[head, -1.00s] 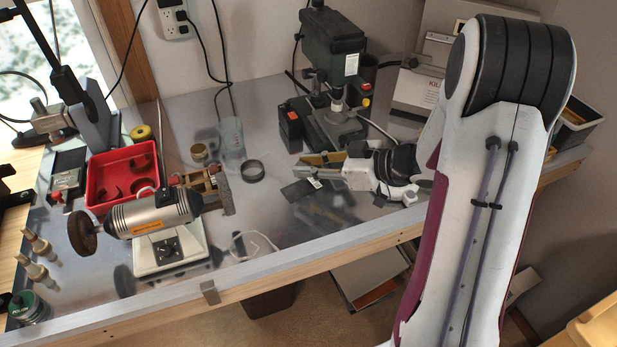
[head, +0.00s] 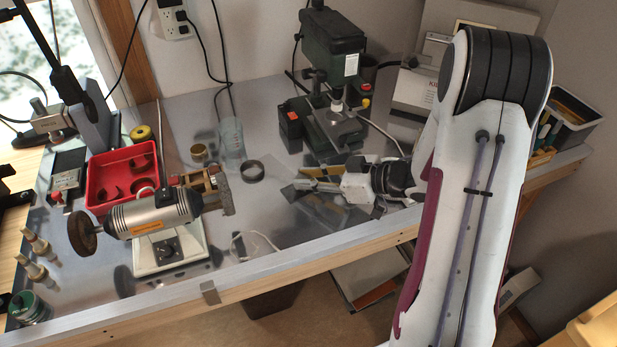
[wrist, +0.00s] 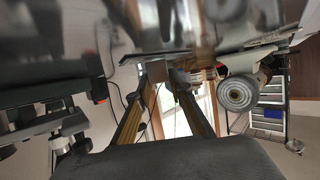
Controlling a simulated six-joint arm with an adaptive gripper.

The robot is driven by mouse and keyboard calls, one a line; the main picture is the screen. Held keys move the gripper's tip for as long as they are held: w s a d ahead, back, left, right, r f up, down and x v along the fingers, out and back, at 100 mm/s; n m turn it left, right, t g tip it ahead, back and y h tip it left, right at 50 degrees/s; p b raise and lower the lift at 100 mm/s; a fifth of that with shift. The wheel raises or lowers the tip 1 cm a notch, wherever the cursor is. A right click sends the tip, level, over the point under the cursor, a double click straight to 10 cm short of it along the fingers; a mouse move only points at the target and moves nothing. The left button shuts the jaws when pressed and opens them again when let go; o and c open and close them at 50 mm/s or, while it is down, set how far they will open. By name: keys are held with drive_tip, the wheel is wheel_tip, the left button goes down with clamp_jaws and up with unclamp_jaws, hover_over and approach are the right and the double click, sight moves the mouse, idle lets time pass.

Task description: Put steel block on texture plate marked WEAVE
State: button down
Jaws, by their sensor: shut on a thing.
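My gripper (head: 304,180) is low over the right middle of the metal bench, reaching left with its yellowish fingers. In the wrist view the fingers (wrist: 168,72) converge on a small grey block (wrist: 157,70), which I take to be the steel block. They are shut on it, close to the bench surface. In the head view the block is hard to make out at the fingertips. A dark flat plate (head: 289,193) lies beneath and beside the fingertips. No WEAVE marking is legible, and the gripper partly hides this area. I cannot tell whether the block touches the plate.
A green drill press (head: 334,50) stands behind my gripper. A dark ring (head: 252,171) and a glass (head: 232,138) are to the left. A grinder (head: 150,214) and a red tray (head: 122,174) stand farther left. The bench's front edge (head: 300,273) is near.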

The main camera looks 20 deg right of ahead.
drive_tip(key=shift+f, duration=0.15)
drive_tip(key=c, duration=1.8)
unclamp_jaws()
drive_tip(key=shift+v, duration=6.05)
drive_tip(key=shift+w, duration=0.15)
